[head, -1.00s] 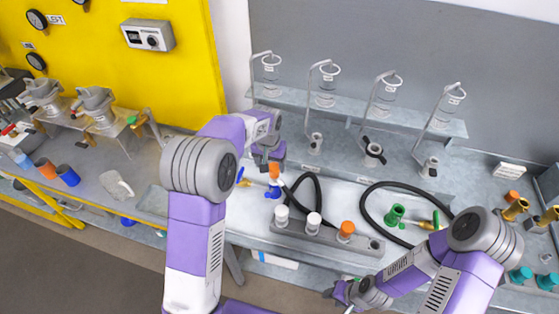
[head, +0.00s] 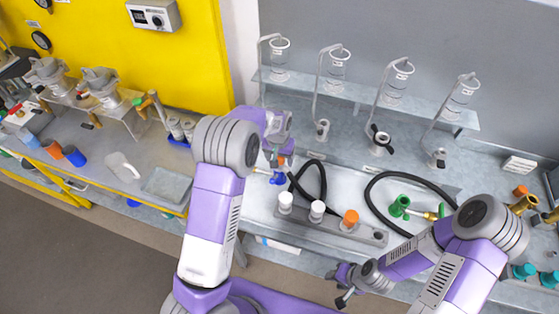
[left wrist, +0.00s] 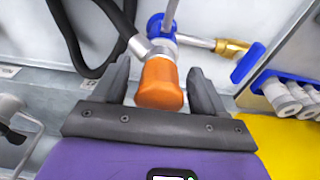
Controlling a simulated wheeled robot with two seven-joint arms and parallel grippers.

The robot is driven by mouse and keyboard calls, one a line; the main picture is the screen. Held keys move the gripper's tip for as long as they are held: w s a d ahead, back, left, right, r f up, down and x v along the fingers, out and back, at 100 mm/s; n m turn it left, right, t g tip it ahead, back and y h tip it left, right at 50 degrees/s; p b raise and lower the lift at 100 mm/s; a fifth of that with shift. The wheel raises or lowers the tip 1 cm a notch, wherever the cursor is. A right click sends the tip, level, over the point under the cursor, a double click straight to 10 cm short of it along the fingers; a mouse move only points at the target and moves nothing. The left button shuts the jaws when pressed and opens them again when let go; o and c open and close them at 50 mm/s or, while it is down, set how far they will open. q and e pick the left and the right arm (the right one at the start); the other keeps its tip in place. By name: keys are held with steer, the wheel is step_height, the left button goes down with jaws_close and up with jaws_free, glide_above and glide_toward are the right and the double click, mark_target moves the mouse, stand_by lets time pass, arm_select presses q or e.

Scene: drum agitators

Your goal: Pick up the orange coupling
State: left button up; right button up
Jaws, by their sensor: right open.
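An orange coupling (left wrist: 160,83) sits on a blue valve fitting (left wrist: 158,27) with a metal side branch. In the head view the coupling (head: 282,162) is largely covered by my left gripper (head: 276,152), with the blue fitting (head: 277,178) just below. In the left wrist view my left gripper (left wrist: 158,72) is open, its fingers on either side of the coupling with a gap at each side. My right gripper (head: 343,284) is open and empty in front of the bench. Another orange cap (head: 350,217) stands on the grey rack.
The grey rack (head: 372,234) also holds two white caps (head: 286,198). Black hose (head: 372,195) loops across the bench beside a green fitting (head: 400,205). Glass vessels on stands (head: 336,67) line the back shelf. A grey tray (head: 168,186) lies on the left bench.

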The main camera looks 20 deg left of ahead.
arm_select(q)
steer(key=c, duration=1.2)
steer(key=shift+r, duration=0.15)
steer(key=shift+c, duration=0.2)
step_height(320, 180, up, 10)
steer(key=shift+f, duration=0.1)
